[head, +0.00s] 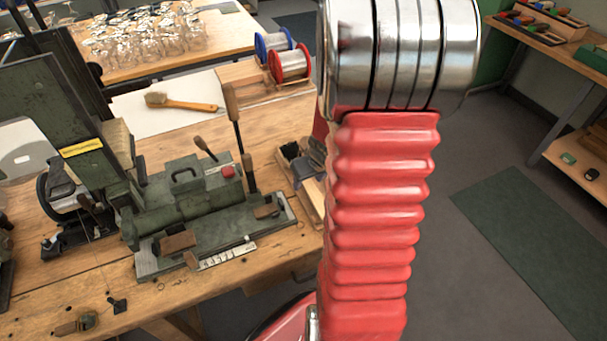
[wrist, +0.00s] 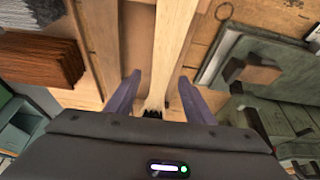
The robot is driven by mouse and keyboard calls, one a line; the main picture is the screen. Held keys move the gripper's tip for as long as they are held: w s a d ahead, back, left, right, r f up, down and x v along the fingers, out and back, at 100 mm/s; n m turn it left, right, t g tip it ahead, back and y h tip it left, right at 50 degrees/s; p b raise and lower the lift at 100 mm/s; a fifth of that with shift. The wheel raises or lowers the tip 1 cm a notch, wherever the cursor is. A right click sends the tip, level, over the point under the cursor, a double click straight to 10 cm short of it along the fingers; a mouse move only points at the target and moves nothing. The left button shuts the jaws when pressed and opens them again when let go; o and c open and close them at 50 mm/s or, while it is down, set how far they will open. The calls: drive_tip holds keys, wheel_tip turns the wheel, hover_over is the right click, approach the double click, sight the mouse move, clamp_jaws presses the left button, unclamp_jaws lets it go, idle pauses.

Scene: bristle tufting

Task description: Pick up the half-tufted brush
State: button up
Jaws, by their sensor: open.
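My gripper (wrist: 160,78) is open, with its two purple fingers pointing away from the wrist camera. Between the fingers in the wrist view runs a pale wooden piece (wrist: 172,45) with a dark end close to the palm. It looks like the half-tufted brush, though its tufts cannot be made out. Gaps show between the wood and both fingers. In the head view my arm hides most of the gripper and this piece. Another brush (head: 182,103), with a wooden handle and tan bristles, lies on a white sheet at the back of the bench.
A green tufting machine (head: 185,200) with upright levers stands on the workbench (head: 60,285), left of my arm. A wooden tray (head: 311,200) with dark bristles sits at the bench edge. Wire spools (head: 288,64) stand behind.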

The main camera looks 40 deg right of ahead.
sight(309, 184)
idle(0.3)
drive_tip(key=c, duration=1.2)
drive_tip(key=shift+o, duration=0.2)
wheel_tip(309, 184, up, 10)
idle(0.7)
